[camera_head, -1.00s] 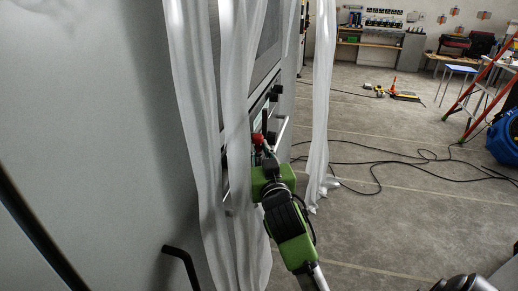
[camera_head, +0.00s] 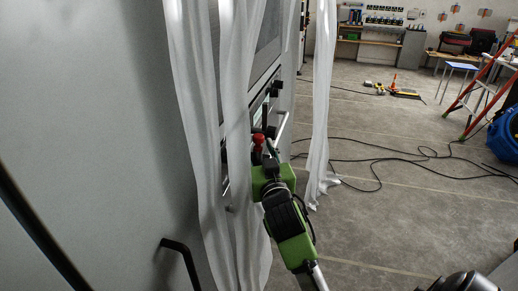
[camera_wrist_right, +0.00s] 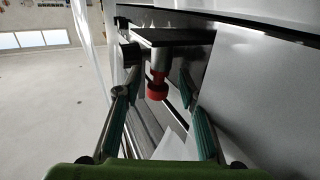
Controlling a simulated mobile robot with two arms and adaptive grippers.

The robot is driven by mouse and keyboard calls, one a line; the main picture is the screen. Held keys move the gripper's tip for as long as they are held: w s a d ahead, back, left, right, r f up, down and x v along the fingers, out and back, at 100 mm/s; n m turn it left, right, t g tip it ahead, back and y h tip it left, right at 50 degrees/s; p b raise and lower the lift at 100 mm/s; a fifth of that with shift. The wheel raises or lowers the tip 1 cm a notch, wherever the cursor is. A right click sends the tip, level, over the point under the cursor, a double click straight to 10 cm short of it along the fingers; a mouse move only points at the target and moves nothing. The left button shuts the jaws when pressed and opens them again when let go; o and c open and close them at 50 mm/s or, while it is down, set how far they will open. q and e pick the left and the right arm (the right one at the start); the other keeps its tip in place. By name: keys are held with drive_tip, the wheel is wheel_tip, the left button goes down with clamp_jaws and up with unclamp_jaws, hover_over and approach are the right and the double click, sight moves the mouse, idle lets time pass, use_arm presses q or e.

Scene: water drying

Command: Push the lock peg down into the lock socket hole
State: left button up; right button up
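The red-tipped lock peg (camera_wrist_right: 157,86) hangs from a grey cylinder under a dark plate in the right wrist view. It also shows as a red knob (camera_head: 258,139) in the head view, beside the plastic strips. My right gripper (camera_wrist_right: 158,84) is open, its two fingers apart on either side of the red part with visible gaps. In the head view the green right gripper (camera_head: 268,150) is close to the machine panel, and its fingertips are small and partly hidden. I cannot make out the lock socket hole. My left gripper is not in view.
Translucent plastic strips (camera_head: 238,120) hang beside my right gripper. A light bar handle (camera_head: 281,126) is on the machine panel. Black cables (camera_head: 375,160) lie on the open concrete floor. A red ladder (camera_head: 482,85) and a blue object (camera_head: 505,135) stand at the right.

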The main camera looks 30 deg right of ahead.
drive_tip(key=shift+s+a, duration=0.1)
drive_tip(key=shift+s, duration=0.1)
drive_tip(key=v, duration=1.1)
drive_tip(key=shift+s, duration=0.3)
drive_tip(key=shift+a+f, duration=0.1)
